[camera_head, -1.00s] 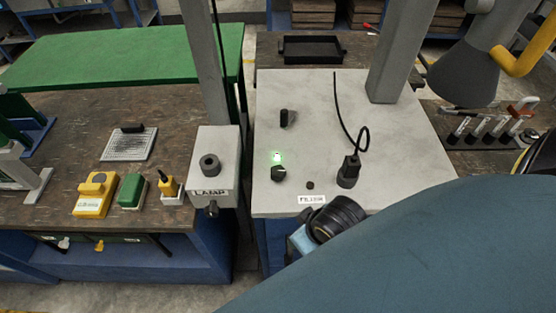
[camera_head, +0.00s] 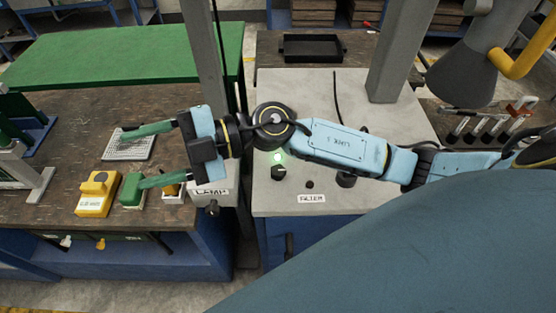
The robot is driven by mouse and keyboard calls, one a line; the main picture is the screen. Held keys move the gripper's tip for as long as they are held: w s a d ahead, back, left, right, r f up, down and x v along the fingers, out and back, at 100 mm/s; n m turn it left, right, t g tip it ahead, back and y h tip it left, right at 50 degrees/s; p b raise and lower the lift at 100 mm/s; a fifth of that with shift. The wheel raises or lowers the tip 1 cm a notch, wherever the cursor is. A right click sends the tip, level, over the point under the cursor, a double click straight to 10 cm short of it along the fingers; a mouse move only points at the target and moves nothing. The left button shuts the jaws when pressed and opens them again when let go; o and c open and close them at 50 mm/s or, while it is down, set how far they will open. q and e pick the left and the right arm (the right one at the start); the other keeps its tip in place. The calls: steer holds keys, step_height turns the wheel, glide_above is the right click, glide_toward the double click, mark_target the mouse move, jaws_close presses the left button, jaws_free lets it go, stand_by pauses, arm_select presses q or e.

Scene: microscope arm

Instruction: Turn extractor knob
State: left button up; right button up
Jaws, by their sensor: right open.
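A black knob (camera_head: 278,173) sits on the light grey panel (camera_head: 400,205), just below a lit green lamp (camera_head: 277,157). No label reading extractor is legible, so I cannot tell which knob is meant. Another dark knob higher on the panel is hidden behind my right arm. My right arm reaches in from the right across the panel. My right gripper (camera_head: 130,161) is open and empty, its two green fingers spread wide. It is left of the panel, over the brown bench, near the yellow and green boxes. My left gripper is not in view.
A lamp box (camera_head: 221,187), mostly covered by my right arm, stands between bench and panel. A yellow box (camera_head: 97,195), a green box (camera_head: 132,190) and a metal grid plate (camera_head: 115,148) are on the bench. A grey post (camera_head: 400,50) and a black tray (camera_head: 312,48) are behind.

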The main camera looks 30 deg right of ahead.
steer(key=d+f+n+g+h, duration=0.3)
steer(key=d+f+g+h, duration=0.1)
steer(key=f+h, duration=0.25)
steer(key=m+h, duration=0.3)
steer(key=h, duration=0.9)
glide_above(278, 170)
step_height(278, 170, down, 6)
step_height(278, 170, down, 13)
steer(key=b, duration=0.9)
steer(key=shift+r, duration=0.1)
steer(key=shift+c, duration=0.5)
steer(key=c, duration=0.9)
